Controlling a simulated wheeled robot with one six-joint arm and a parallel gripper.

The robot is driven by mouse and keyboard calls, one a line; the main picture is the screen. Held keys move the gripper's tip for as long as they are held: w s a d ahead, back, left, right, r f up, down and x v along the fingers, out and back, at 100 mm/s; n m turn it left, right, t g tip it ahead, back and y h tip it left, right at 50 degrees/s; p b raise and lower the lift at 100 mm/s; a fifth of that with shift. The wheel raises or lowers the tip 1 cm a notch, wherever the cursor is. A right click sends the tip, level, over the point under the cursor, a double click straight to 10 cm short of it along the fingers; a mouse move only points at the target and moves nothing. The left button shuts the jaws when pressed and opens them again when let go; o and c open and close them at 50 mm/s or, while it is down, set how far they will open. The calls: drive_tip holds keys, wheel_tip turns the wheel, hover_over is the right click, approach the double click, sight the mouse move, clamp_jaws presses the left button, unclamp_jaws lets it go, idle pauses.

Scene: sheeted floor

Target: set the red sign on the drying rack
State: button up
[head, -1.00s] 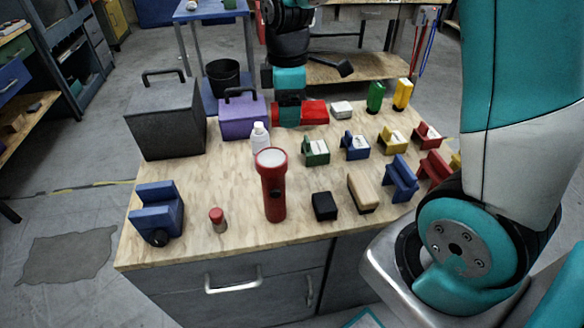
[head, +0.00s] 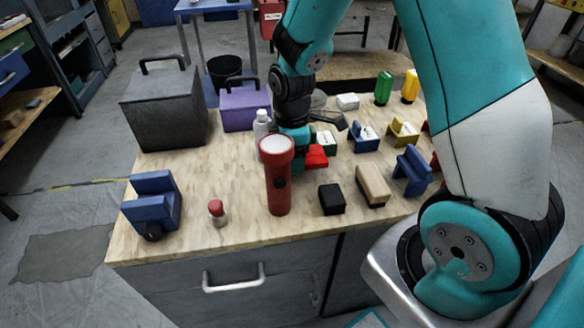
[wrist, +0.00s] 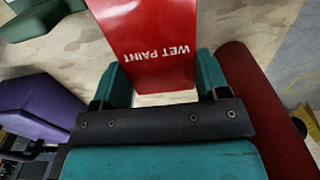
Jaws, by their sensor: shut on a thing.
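The red sign (wrist: 150,48), lettered "WET PAINT", is between the two teal fingers of my gripper (wrist: 160,82) in the wrist view. My gripper is shut on it. In the head view the sign (head: 316,157) shows only in part, just right of and behind the red flashlight (head: 278,185), which hides part of my gripper (head: 300,158). I cannot tell how far the sign is above the bench. No thing in view is clearly a drying rack.
The flashlight stands upright close to my gripper. A white bottle (head: 262,128) and purple toolbox (head: 240,108) stand behind left. A black block (head: 331,199), wooden block (head: 373,184) and blue holder (head: 412,170) lie right.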

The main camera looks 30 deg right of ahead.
wheel_tip(320, 180, down, 4)
drive_tip(key=shift+f, duration=0.1)
drive_tip(key=shift+b, duration=0.3)
drive_tip(key=shift+f, duration=0.15)
drive_tip(key=o, duration=0.9)
